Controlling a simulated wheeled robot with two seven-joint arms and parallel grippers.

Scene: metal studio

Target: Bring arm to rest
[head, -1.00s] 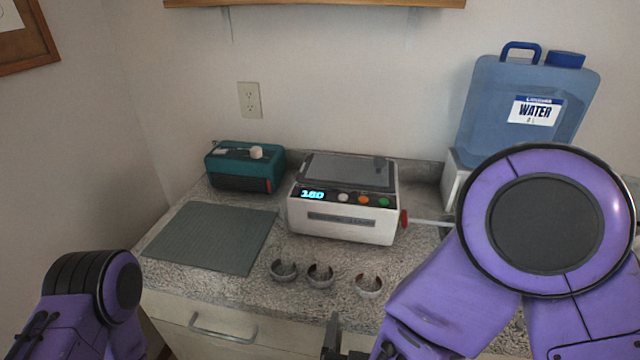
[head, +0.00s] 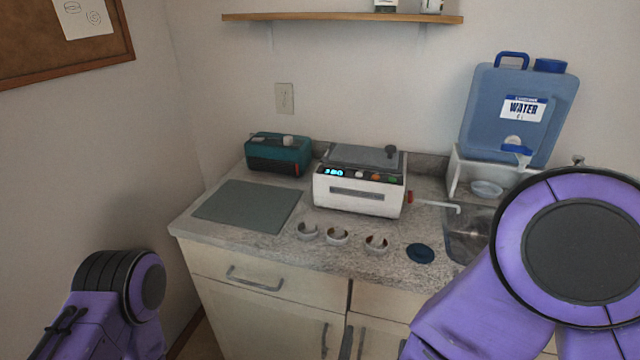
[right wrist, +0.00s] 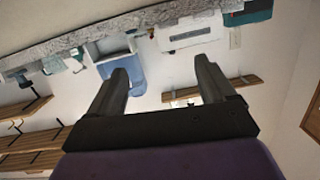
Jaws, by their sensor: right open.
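My right gripper (right wrist: 162,75) is open, with its two dark fingers apart and nothing between them in the right wrist view. That view looks upside down, with the counter along the top and the wall beyond the fingers. Part of my purple left arm shows at the lower left of the head view. Its gripper is out of the picture.
The counter (head: 290,257) holds a grey mat (head: 248,206), a teal box (head: 278,154), a white device (head: 358,191), several small rings and a dark blue disc (head: 420,253). A water jug (head: 519,110) stands by the sink (head: 466,234). A wall shelf (head: 342,18) hangs above.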

